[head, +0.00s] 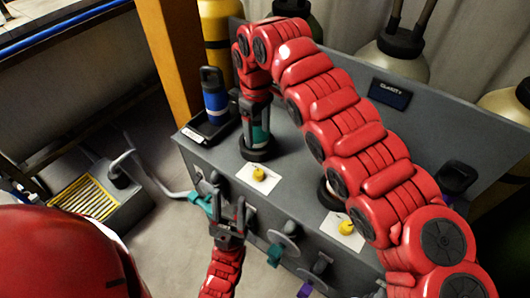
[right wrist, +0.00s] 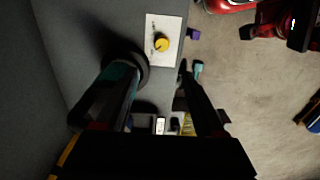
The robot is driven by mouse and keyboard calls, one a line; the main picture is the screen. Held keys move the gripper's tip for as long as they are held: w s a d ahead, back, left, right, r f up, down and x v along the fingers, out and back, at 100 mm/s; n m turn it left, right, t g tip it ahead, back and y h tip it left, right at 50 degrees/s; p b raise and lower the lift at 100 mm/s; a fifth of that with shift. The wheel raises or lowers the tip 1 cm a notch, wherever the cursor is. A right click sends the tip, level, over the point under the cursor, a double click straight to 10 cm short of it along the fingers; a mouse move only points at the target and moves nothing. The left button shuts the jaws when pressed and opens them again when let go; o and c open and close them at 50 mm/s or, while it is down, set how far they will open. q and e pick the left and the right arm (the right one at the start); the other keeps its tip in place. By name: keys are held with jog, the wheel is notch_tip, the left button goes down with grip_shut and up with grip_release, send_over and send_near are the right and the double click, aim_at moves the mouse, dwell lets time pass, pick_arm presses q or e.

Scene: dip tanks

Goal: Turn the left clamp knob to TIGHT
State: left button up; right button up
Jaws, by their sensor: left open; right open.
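The left clamp knob (head: 259,174) is small and yellow on a white card on the grey bench top. A yellow knob on a white card (right wrist: 161,44) also shows in the right wrist view; its pointer is too small to read. Behind the left knob, a teal bottle (head: 261,136) stands upright in a black ring. My right gripper (head: 255,115) points down at this bottle, jaws open; whether it touches is unclear. My left gripper (head: 229,207) is open and empty, pointing up at the bench's front panel, below the knob. A second yellow knob (head: 346,227) sits further right.
A blue bottle (head: 215,98) stands in a black tray at the bench's left end. Teal and purple tabs and grey handles stick out of the front panel (head: 262,215). My right arm crosses above the bench. A yellow-striped floor box (head: 90,197) is at left.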

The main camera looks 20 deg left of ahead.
aim_at(259, 172)
jog(key=f+p, duration=0.1)
jog(key=f, duration=0.4)
jog(key=f+p, duration=0.1)
jog(key=f, duration=0.5)
jog(key=f+p, duration=0.1)
jog(key=f, duration=0.5)
jog(key=shift+s, duration=0.3)
jog(key=shift+r, duration=0.1)
grip_shut()
